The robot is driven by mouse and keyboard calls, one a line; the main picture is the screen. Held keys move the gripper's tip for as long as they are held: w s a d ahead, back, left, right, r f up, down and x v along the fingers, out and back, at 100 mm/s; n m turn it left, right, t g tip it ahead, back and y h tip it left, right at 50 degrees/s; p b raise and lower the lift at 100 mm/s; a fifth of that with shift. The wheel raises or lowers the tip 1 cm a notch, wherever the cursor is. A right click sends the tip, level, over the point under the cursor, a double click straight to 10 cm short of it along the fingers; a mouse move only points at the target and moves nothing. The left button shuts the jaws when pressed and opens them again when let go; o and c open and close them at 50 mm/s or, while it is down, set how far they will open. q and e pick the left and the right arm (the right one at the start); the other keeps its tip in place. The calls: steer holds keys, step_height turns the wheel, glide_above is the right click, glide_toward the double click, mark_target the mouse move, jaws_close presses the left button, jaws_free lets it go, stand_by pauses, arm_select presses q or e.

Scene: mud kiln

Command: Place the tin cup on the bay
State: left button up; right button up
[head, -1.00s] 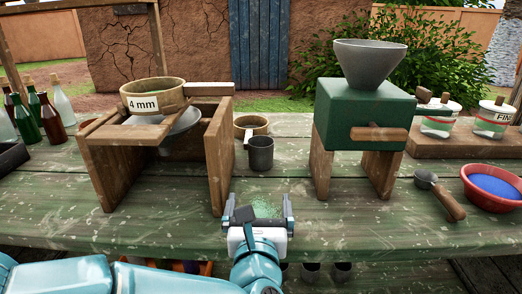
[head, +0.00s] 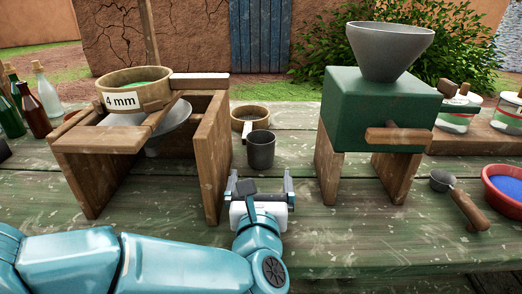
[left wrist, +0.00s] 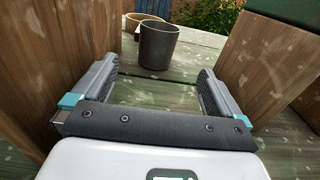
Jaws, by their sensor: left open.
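The tin cup (head: 261,151) is a dark grey cup standing upright on the green plank table, between the sieve stand and the green mill. It also shows ahead of the jaws in the left wrist view (left wrist: 158,46). My left gripper (head: 261,182) is open and empty, low over the table on the near side of the cup. Its fingers (left wrist: 157,76) point toward the cup, with a gap between them and it. No place marked as the bay can be made out for certain. My right gripper is not in view.
The sieve stand (head: 210,155) with a 4 mm sieve is left of my gripper. The green mill (head: 375,110) on wooden legs is right. A round wooden sieve (head: 249,113) lies behind the cup. A scoop (head: 465,205) and red bowl (head: 503,185) stand far right.

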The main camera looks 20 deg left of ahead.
mark_target(260, 150)
arm_select(q)
steer(key=x, duration=1.4)
steer(key=shift+a, duration=0.15)
steer(key=shift+r, duration=0.1)
steer(key=c, duration=1.1)
